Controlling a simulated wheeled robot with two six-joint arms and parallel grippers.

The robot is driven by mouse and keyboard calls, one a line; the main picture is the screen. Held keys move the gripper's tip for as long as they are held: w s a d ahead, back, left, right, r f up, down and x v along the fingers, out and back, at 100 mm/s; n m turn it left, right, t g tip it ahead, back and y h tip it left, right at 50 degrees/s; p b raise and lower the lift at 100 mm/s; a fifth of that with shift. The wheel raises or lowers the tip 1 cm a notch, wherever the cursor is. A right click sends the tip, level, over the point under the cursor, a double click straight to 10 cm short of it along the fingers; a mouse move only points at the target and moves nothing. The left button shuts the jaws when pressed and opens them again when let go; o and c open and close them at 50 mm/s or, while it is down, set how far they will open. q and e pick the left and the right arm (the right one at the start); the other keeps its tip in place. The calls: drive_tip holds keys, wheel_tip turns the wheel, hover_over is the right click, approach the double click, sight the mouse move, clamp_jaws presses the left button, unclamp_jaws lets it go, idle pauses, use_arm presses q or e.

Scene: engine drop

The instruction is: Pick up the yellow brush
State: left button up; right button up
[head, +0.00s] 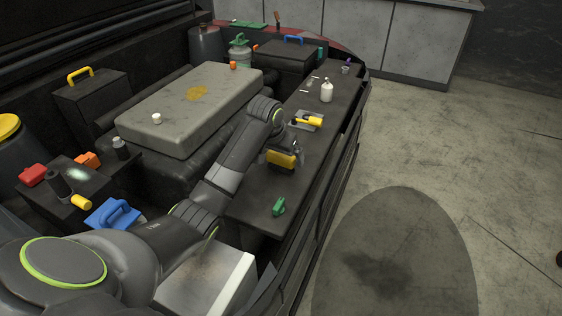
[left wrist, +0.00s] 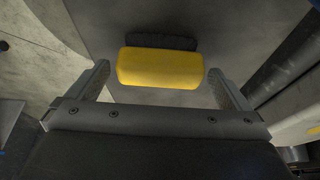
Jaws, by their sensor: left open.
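The yellow brush (head: 282,161) sits on the dark narrow counter, just below the end of my left arm in the head view. In the left wrist view the brush shows as a yellow block (left wrist: 160,68) with dark bristles along its far side. My left gripper (left wrist: 158,72) is open, with one finger on each side of the brush and a gap at both ends. No contact with the brush shows. In the head view the left gripper (head: 290,149) is partly hidden by its own wrist. My right gripper is not in view.
On the same dark counter (head: 245,213) are a green object (head: 279,206), a yellow-handled tool (head: 310,121) and a white bottle (head: 327,91). A large grey block (head: 190,105) stands to the left. Open floor lies right.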

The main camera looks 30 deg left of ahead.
use_arm(q)
drive_tip(key=x, duration=0.2)
drive_tip(key=shift+w+f, duration=0.1)
drive_tip(key=shift+f, duration=0.15)
drive_tip(key=c, duration=1)
drive_tip(key=shift+o, duration=0.2)
drive_tip(key=shift+r, duration=0.1)
wheel_tip(320, 180, up, 10)
drive_tip(key=shift+f, duration=0.1)
drive_tip(key=o, duration=0.4)
drive_tip(key=shift+c, duration=1.3)
drive_tip(key=shift+d, duration=0.1)
